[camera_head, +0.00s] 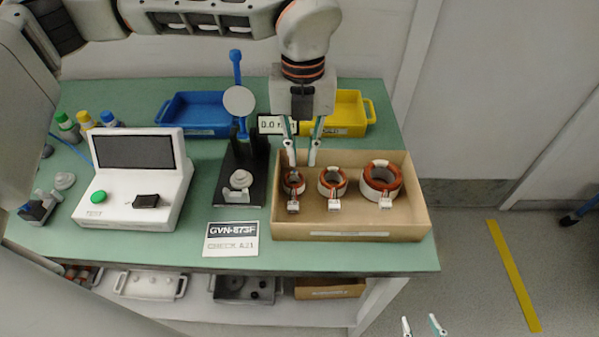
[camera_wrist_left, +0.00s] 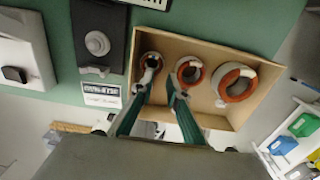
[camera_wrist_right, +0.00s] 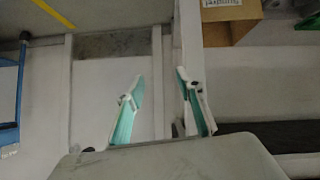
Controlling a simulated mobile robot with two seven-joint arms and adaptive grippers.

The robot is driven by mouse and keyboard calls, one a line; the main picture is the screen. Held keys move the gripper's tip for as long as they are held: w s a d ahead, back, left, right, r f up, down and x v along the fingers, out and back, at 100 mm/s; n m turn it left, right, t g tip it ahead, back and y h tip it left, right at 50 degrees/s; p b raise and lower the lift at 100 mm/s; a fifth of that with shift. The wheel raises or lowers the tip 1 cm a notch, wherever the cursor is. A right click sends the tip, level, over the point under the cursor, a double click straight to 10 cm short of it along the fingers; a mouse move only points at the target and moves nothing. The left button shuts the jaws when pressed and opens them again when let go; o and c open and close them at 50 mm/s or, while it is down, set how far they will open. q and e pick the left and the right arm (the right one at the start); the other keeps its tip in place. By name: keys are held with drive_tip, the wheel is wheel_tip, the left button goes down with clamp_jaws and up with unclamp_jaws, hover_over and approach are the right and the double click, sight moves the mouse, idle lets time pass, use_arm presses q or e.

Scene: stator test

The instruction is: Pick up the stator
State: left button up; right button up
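Three stators, white rings with copper-brown windings and white connectors, sit in a cardboard box (camera_head: 420,215). The small stator (camera_head: 299,188) is at the left, the middle stator (camera_head: 333,192) beside it, and the large stator (camera_head: 394,187) at the right. My left gripper (camera_head: 302,152) is open and points down over the box's back left part, near the small stator. In the left wrist view, one fingertip overlaps the small stator and the other reaches toward the middle stator (camera_wrist_left: 180,72); contact cannot be told. My right gripper (camera_head: 421,326) is open and empty, off the table at the lower right.
Left of the box are a black stand (camera_head: 240,205) with a round disc, a label card (camera_head: 231,239) and a white tester (camera_head: 170,205). Blue (camera_head: 205,130) and yellow (camera_head: 352,128) bins stand behind. A shelf below holds trays. The floor to the right is mostly clear.

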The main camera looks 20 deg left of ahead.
sight(303, 178)
use_arm(q)
drive_tip(key=shift+s+f, duration=0.25)
drive_tip(key=shift+f, duration=1)
drive_tip(key=f, duration=0.5)
drive_tip(key=shift+w+d+b, duration=0.1)
drive_tip(key=shift+w+b, duration=0.15)
drive_tip(key=shift+b, duration=0.1)
drive_tip(key=shift+r, duration=0.1)
clamp_jaws()
